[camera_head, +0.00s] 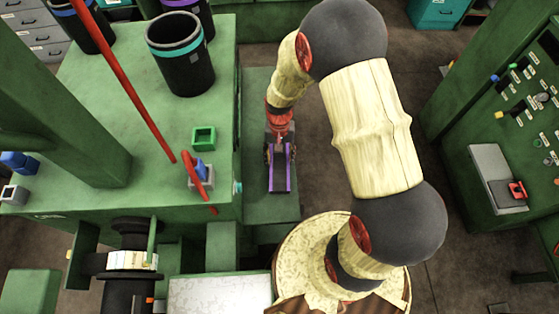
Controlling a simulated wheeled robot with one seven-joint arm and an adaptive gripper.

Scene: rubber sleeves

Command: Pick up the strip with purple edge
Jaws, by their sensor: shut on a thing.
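The strip with purple edges (279,180) is dark in the middle, with purple along both long sides. It lies over the low green ledge beside the big green machine, its long side running up and down the picture. My gripper (279,153) reaches down from above, red at the wrist, and is shut on the strip at its upper end. The fingers are small and partly hidden by the wrist. I cannot tell whether the strip touches the ledge or hangs just above it.
The green machine (110,200) stands close at the left, with a black bin with a teal band (180,60) on top. A red lever (125,80) slants across it. A small green square holder (203,138) sits near its edge. A control panel (510,130) stands at the right.

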